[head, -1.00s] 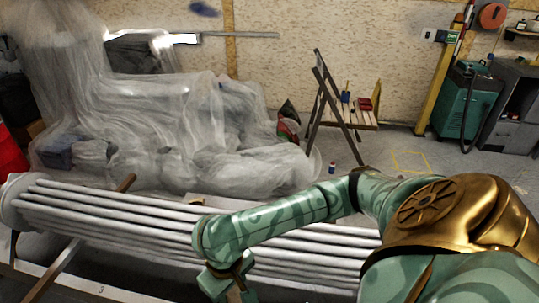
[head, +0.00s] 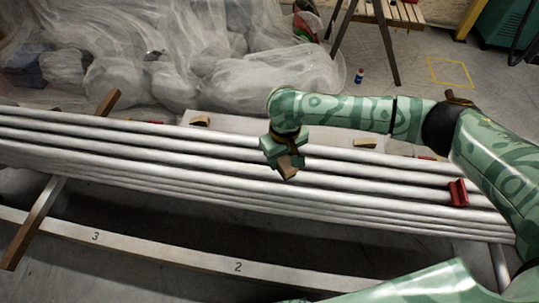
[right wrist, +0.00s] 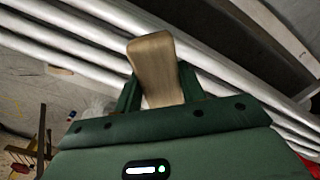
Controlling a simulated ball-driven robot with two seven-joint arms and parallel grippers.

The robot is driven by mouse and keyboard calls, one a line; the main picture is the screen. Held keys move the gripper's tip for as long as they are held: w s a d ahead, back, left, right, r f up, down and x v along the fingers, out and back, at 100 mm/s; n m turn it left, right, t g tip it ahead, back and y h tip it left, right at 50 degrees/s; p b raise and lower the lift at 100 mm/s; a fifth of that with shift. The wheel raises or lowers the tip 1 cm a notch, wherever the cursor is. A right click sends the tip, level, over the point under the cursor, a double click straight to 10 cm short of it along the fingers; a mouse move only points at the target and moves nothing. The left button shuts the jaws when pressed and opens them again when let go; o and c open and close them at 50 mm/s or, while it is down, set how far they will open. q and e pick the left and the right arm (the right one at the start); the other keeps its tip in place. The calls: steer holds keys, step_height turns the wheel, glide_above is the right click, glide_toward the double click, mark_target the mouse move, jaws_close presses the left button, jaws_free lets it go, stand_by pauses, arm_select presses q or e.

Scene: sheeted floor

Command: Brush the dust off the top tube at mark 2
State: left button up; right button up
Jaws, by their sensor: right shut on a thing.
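A bundle of long pale grey tubes (head: 180,158) runs across the head view; I cannot tell which single tube is the top one. A white board in front carries the black mark 2 (head: 238,267) and mark 3 (head: 95,237). My right gripper (head: 286,163) is over the tubes, shut on a small wooden piece, which I take for the brush handle (right wrist: 152,65). Any bristles are hidden. The tubes (right wrist: 215,50) lie beyond the handle in the right wrist view; contact cannot be told. My left gripper is out of view.
A red clamp-like piece (head: 458,193) sits on the tubes at the right. Wooden blocks (head: 199,121) lie behind the tubes. A brown bar (head: 35,222) crosses under them at left. Clear sheeting (head: 200,65) covers the back. A small bottle (head: 359,75) stands on the floor.

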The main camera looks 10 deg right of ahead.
steer(key=shift+n, duration=0.6)
steer(key=w+f+b, duration=0.2)
steer(key=f+b, duration=0.1)
steer(key=w+a+f+b, duration=0.1)
steer(key=w+f+b, duration=0.1)
steer(key=w+f, duration=0.1)
steer(key=w+f+b, duration=0.2)
steer(key=f+b, duration=0.1)
steer(key=f, duration=0.2)
steer(key=shift+w+a+b, duration=0.15)
steer(key=shift+a+b, duration=0.05)
steer(key=shift+b, duration=0.15)
steer(key=shift+f+b, duration=0.45)
steer(key=shift+b, duration=0.1)
steer(key=shift+f, duration=0.1)
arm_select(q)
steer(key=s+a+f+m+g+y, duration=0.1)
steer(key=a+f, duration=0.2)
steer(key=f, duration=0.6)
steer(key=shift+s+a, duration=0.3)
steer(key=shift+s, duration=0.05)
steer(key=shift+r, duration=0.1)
arm_select(e)
steer(key=shift+f, duration=0.85)
